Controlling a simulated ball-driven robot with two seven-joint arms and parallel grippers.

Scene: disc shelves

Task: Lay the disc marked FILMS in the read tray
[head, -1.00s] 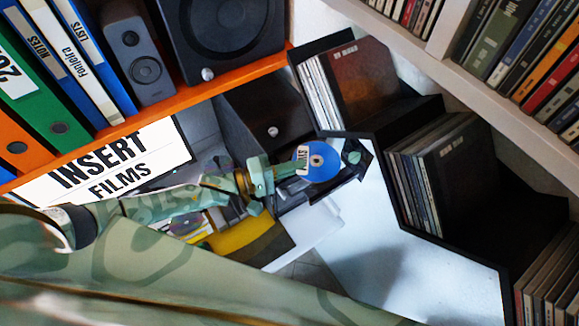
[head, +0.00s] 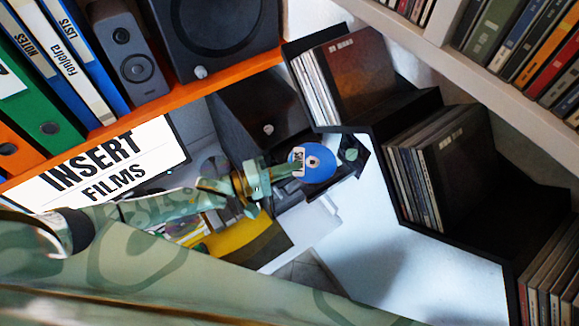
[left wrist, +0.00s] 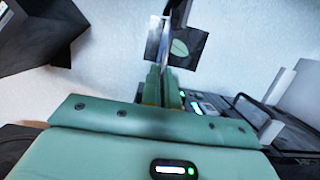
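My left gripper (head: 282,169) is shut on a blue disc (head: 318,163) with a white label, whose lettering is partly covered and appears to read FILMS. The disc is held by its left edge, clear of the shelves. In the left wrist view the fingers (left wrist: 163,82) are together, and the disc (left wrist: 167,42) shows nearly edge-on beyond them. A dark square plate with a green oval mark (head: 350,155) lies just right of the disc; I cannot tell whether it is the read tray. My right gripper is not in view.
A screen (head: 110,170) reads INSERT FILMS. A black device with green lights (left wrist: 225,112) is right of the fingers. A stepped black shelf (head: 420,237) holds several discs at the right. An orange shelf (head: 235,61) carries binders and speakers.

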